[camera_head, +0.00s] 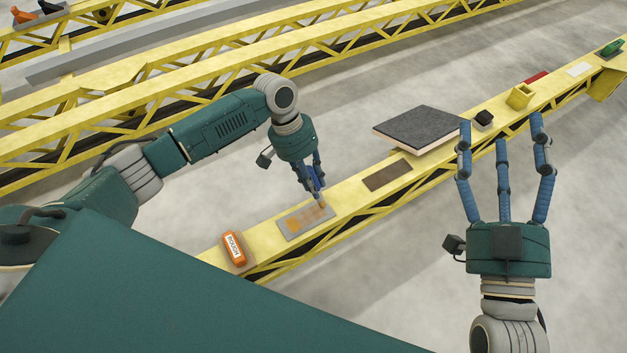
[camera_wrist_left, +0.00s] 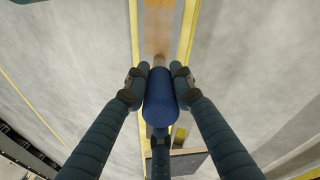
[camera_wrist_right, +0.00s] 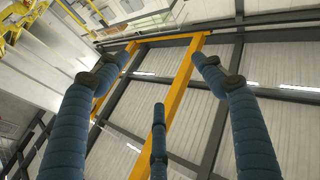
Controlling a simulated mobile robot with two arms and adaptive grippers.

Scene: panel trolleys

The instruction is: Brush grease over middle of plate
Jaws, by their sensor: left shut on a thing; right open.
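The grey plate (camera_head: 293,227) lies on the yellow beam in the head view, with orange-brown grease patches on its surface. My left gripper (camera_head: 317,192) is over the plate's far right end, shut on a blue-handled brush (camera_wrist_left: 160,100). The brush's tip points down at the plate and seems to touch it; the exact contact is hard to see. In the left wrist view the plate (camera_wrist_left: 158,18) shows brownish beyond the brush. My right gripper (camera_head: 503,150) is open and empty, raised in front of the beam with its fingers pointing up.
An orange labelled container (camera_head: 234,247) stands on the beam left of the plate. To the right are a brown flat plate (camera_head: 387,175), a dark square panel (camera_head: 422,128), a small black item (camera_head: 483,118) and a yellow box (camera_head: 519,96). Yellow trusses (camera_head: 130,75) run behind.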

